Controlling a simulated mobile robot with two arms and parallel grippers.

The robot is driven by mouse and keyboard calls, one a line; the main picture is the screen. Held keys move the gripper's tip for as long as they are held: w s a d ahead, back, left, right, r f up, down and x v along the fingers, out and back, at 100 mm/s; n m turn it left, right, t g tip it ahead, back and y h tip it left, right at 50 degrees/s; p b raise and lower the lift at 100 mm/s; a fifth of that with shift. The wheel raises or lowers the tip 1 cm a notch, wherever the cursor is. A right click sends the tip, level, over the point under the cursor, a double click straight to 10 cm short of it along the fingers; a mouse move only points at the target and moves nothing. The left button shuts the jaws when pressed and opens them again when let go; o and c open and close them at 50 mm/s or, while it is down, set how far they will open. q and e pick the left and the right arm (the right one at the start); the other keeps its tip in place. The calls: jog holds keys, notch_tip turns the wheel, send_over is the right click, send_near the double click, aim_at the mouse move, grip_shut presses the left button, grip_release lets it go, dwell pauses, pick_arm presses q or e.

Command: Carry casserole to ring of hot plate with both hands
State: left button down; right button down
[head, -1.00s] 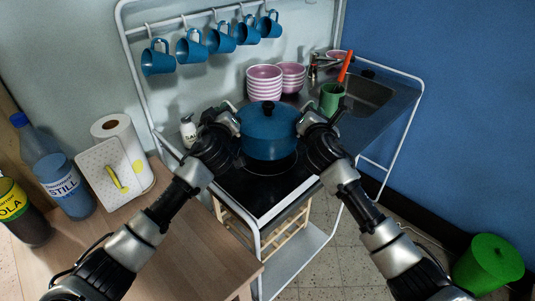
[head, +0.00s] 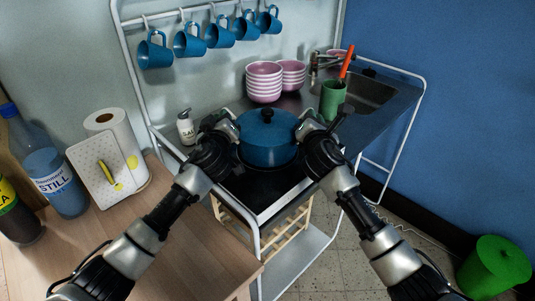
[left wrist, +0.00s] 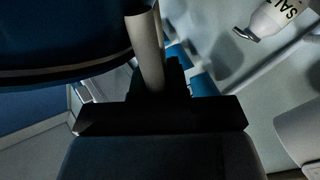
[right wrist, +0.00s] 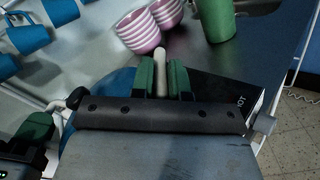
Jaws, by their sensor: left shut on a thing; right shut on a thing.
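The blue lidded casserole (head: 267,142) is level over the black hot plate (head: 258,188), between my two grippers. Whether its base touches the plate is hard to tell; the ring under it is mostly hidden. My left gripper (head: 226,128) is shut on the casserole's left handle. In the left wrist view the pale handle (left wrist: 147,45) runs between the fingers, beside the dark pot side. My right gripper (head: 306,129) is shut on the right handle. In the right wrist view this handle (right wrist: 160,75) sits between the green-padded fingers.
Pink bowls (head: 264,83), a green cup (head: 332,100) and the sink (head: 366,92) are behind and right. A salt bottle (head: 186,127) stands left of the pot. Blue mugs (head: 188,42) hang above. A wooden table (head: 180,235) is at front left.

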pick_arm(q)
jog(key=c, duration=1.6)
grip_release()
jog(key=shift+f, duration=0.3)
pick_arm(e)
jog(key=c, duration=1.6)
grip_release()
jog(key=shift+f, duration=0.3)
pick_arm(q)
jog(key=o, duration=0.5)
jog(key=shift+r, duration=0.15)
pick_arm(e)
jog(key=o, duration=0.5)
jog(key=shift+r, duration=0.15)
pick_arm(q)
jog(key=shift+s, duration=0.15)
pick_arm(e)
jog(key=shift+s, duration=0.1)
pick_arm(q)
jog(key=shift+s, duration=0.35)
jog(key=s, duration=1.1)
pick_arm(e)
jog(key=s, duration=1.2)
pick_arm(q)
jog(key=shift+s+a, duration=0.1)
